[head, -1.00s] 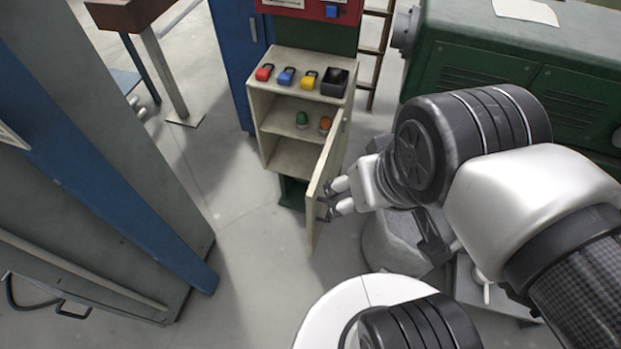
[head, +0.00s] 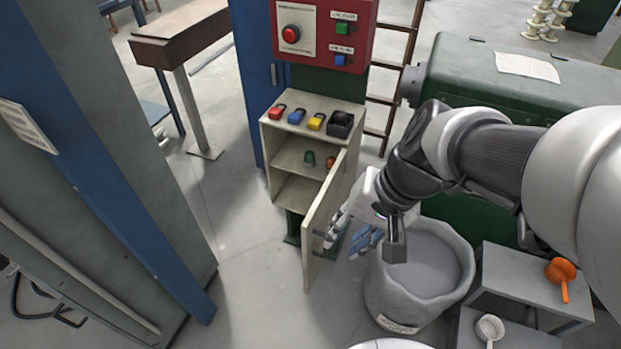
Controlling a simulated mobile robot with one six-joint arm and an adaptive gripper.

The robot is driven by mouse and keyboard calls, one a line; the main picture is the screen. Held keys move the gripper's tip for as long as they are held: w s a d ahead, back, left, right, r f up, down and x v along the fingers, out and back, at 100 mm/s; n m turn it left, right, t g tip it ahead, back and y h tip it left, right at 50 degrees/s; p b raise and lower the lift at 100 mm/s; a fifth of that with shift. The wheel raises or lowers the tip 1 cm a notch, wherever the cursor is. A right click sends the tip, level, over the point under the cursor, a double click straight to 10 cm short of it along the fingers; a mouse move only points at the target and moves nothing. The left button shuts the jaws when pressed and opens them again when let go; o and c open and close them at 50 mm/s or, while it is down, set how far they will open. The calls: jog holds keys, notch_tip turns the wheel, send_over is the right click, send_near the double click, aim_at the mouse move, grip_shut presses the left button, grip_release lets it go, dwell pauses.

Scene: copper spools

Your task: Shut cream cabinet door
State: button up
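The cream cabinet (head: 268,150) stands in the middle of the head view, with its front open and its shelves showing. Its cream door (head: 322,222) is hinged on the right side and stands swung open toward me. A dark handle shows near the door's free edge. My gripper (head: 346,232) is just right of the door, beside its outer face. The gap or contact between fingers and door is unclear. The fingers are small and partly hidden by the door and wrist, so their opening is unclear.
A green object (head: 309,158) and an orange one sit inside the cabinet; coloured padlocks (head: 296,116) and a black box (head: 340,124) lie on top. A grey bucket (head: 380,290) stands right of the door, close to my wrist. The floor left of the door is clear.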

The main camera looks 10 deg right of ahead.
jog(key=w+f+m+y, duration=0.1)
jog(key=w+f, duration=0.1)
jog(key=w+f+m, duration=0.2)
jog(key=w+f+m+y, duration=0.1)
jog(key=w+f, duration=0.1)
jog(key=f, duration=0.1)
jog(key=shift+w+d+m+g+y, duration=0.1)
jog(key=shift+d+m+g+y, duration=0.2)
jog(key=shift+d+m, duration=0.1)
jog(key=c, duration=0.4)
jog(key=w+d+f+m, duration=0.1)
jog(key=f, duration=0.2)
jog(key=w+f+m+y, duration=0.1)
jog(key=w+f+m, duration=0.1)
jog(key=f, duration=0.1)
jog(key=w+d+f+m+t+y, duration=0.1)
jog(key=f+m, duration=0.1)
jog(key=f, duration=0.1)
jog(key=shift+w+d+f, duration=0.15)
jog(key=shift+w+d, duration=0.1)
jog(key=shift+d, duration=0.05)
grip_shut()
jog(key=m+t+b, duration=0.2)
jog(key=m+t, duration=0.1)
jog(key=m, duration=0.7)
send_near(309, 264)
jog(key=shift+x, duration=2.55)
